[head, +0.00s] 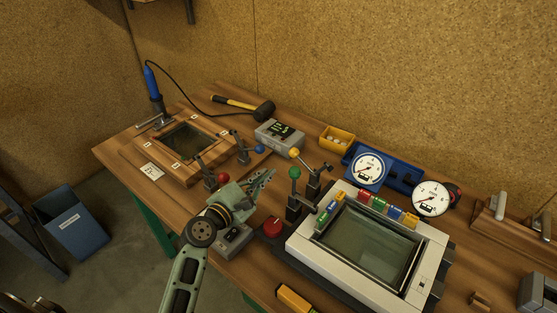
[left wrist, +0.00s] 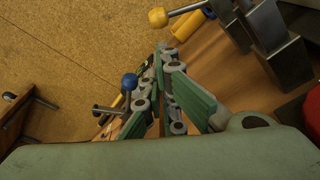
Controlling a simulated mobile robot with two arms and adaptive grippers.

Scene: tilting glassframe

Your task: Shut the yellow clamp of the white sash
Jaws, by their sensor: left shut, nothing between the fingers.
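The white sash (head: 300,240) is a white frame around a dark glass pane, lying at the right of the bench. The yellow clamp (head: 316,181) stands at its far left corner. Its lever leans up and to the left, away from the sash, ending in a yellow knob (head: 294,153). In the left wrist view the yellow knob (left wrist: 158,17) shows at the top, beyond the fingertips. My left gripper (head: 268,176) is shut and empty, left of the yellow clamp and apart from it. Its closed fingers (left wrist: 163,55) show in the left wrist view. My right gripper is not in view.
The green-knobbed clamp (head: 295,173) stands close to the right of my gripper. A red button (head: 272,228) is in front. A wooden frame with red- and blue-knobbed (head: 259,149) clamps lies left. A grey meter box (head: 280,135) and yellow bin (head: 338,138) stand behind.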

